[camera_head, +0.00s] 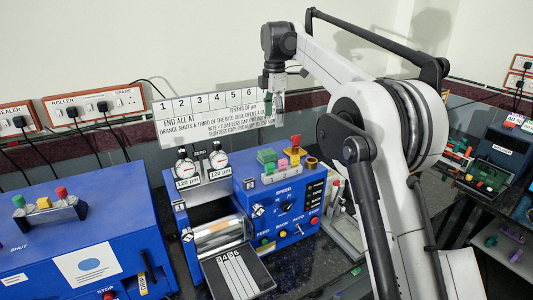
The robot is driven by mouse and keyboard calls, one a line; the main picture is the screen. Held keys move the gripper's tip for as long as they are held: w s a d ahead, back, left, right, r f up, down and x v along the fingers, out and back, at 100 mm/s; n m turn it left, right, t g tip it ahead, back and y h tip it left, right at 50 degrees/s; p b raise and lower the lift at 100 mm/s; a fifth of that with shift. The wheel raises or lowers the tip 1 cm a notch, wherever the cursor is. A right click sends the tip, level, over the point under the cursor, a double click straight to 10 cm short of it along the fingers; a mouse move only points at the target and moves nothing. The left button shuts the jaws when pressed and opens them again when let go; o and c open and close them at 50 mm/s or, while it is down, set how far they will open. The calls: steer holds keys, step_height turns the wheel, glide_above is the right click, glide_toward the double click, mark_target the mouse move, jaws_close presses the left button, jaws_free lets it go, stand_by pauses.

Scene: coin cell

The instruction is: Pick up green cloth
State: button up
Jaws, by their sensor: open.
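No piece is clearly recognisable as a green cloth at this size. A green block-like item (267,158) sits on a small rack on top of the blue roller machine (255,213), near the centre. I cannot tell whether it is cloth. My gripper (277,108) hangs from the arm in front of the white sign, above the green item and apart from it. It is open, with nothing visible between its fingers.
Two dial gauges (200,165) rise at the machine's left. Another blue machine (75,248) fills the lower left. A white sign (215,117) stands behind. My arm hides the right-middle area.

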steer(key=w+a+f+n, duration=0.1)
steer(key=a, duration=0.1)
steer(key=p, duration=0.1)
glide_toward(267, 152)
steer(key=shift+n, duration=0.3)
step_height(267, 152, down, 5)
steer(key=shift+s+f, duration=0.1)
steer(key=shift+s, duration=0.05)
steer(key=f, duration=0.2)
steer(key=w+f+p, duration=0.1)
steer(key=shift+f, duration=0.4)
steer(key=shift+s+f+p, duration=0.1)
steer(key=shift+f+p, duration=0.2)
steer(key=shift+f, duration=0.35)
steer(key=shift+c, duration=0.5)
steer(key=c, duration=1.1)
steer(key=shift+r, duration=0.1)
steer(key=shift+c, duration=0.2)
